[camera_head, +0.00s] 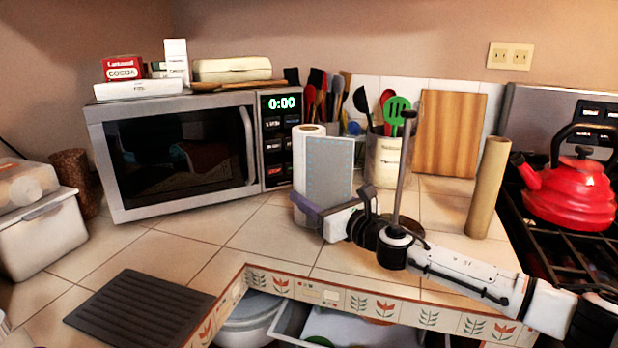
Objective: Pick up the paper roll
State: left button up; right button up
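A white paper roll (299,160) stands upright on the tiled counter in front of the microwave's right side. A pale grey flat panel (330,168) covers much of its right side. My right gripper (316,212) reaches in from the right and is low in front of the roll and panel. One dark finger overlaps the roll's lower part. I cannot tell whether it touches the roll or whether the fingers are closed. A brown cardboard-coloured tube (488,188) stands upright farther right, apart from the gripper. My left gripper is not in view.
A microwave (180,155) with boxes on top stands behind at left. A utensil crock (383,160) and a wooden board (449,133) are behind the arm. A red kettle (572,192) sits on the stove at right. A dark ribbed mat (139,310) lies at front left, near an open drawer.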

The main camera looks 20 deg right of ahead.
jog(key=shift+r, duration=0.1)
jog(key=shift+c, duration=0.9)
